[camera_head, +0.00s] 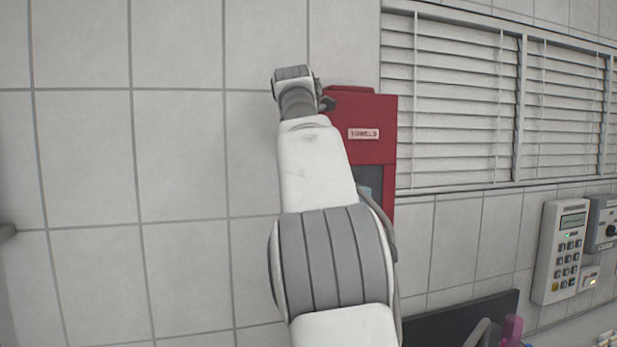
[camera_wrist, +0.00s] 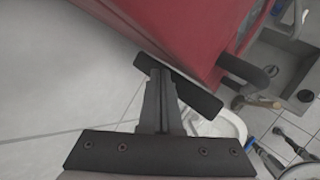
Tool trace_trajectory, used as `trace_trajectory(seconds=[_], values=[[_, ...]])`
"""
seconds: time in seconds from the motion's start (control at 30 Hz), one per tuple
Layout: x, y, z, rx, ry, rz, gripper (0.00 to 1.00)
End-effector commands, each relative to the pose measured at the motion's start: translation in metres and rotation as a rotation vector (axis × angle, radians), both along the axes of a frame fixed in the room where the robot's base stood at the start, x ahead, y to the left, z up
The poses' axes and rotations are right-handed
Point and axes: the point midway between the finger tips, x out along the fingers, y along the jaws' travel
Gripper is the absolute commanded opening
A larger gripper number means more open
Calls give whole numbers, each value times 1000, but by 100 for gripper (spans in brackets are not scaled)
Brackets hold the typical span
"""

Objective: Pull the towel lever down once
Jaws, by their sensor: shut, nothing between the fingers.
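The red towel dispenser (camera_head: 372,115), labelled "TOWELS", is fixed to the tiled wall, right of my raised arm. Its red housing (camera_wrist: 190,30) fills the top of the wrist view. A black bar (camera_wrist: 205,99) lies along its edge and looks like part of the towel lever, though I cannot be sure. A dark rounded piece (camera_wrist: 245,70) sticks out farther right. My gripper (camera_wrist: 163,78) is shut and empty, its tips overlapping the black bar; contact cannot be told. In the head view, my gripper (camera_head: 326,102) is small and dark beside the dispenser's upper left, partly hidden by my arm.
A window with blinds (camera_head: 455,100) is right of the dispenser. A keypad unit (camera_head: 560,252) hangs at lower right. Below in the wrist view are a white basin (camera_wrist: 222,127) and a grey sink (camera_wrist: 290,65). The wall left of my arm is bare.

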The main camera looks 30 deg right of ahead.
Motion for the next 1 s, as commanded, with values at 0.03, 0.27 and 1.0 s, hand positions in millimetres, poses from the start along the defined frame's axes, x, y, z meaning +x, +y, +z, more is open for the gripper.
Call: trace_trajectory(seconds=[0.03,0.27,1.0], values=[[0,0,6,0,0,0,0],[0,0,8,-1,0,-1,0],[1,-1,51,-1,-2,-2,0]])
